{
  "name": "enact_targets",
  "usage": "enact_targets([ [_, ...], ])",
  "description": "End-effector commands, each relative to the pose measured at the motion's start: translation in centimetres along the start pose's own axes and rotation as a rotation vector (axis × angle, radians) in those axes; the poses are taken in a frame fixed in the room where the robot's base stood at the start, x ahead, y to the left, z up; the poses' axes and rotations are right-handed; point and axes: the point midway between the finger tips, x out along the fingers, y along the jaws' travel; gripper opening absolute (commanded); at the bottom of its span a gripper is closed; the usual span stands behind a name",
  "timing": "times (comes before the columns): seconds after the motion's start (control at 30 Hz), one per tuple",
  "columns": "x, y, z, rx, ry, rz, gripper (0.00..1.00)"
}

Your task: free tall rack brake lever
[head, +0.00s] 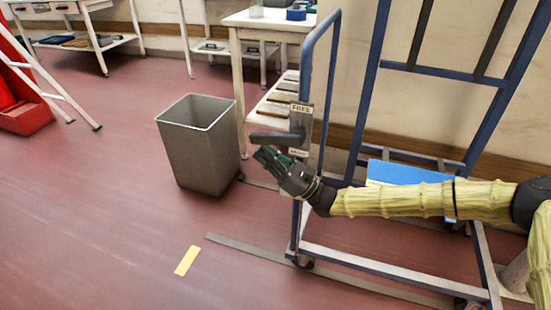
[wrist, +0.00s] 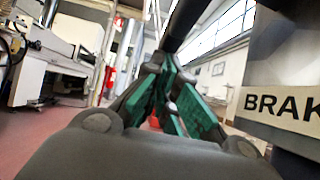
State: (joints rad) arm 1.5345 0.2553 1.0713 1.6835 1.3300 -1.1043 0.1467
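The tall rack (head: 327,95) is a blue tube frame on casters. A grey brake plate (head: 305,125) on its left upright has a FREE label (head: 301,108) above and a BRAKE label (head: 298,153) below. The dark brake lever (head: 272,138) points left, roughly level, between the labels. My gripper (head: 262,153), with green finger pads, is just below the lever. In the wrist view its fingertips (wrist: 163,65) come together with nothing seen held. The dark lever (wrist: 187,22) passes above them, and the BRAKE label (wrist: 282,105) is at right, partly cut off. Contact with the lever is unclear.
A grey bin (head: 200,150) stands left of the rack. A white slatted bench (head: 270,105) is behind the lever, with a white table (head: 262,22) farther back. A blue box (head: 410,173) is at the rack's base. Open red floor (head: 100,200) lies to the left.

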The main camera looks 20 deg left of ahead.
Motion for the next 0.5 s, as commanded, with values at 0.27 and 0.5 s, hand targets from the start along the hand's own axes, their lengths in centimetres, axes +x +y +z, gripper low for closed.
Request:
enact_targets([
  [0.27,2.8,0.1,1.4,0.003,0.001,0.002,0.0],
  [0.5,4.4,0.1,2.5,0.003,0.002,0.003,0.0],
])
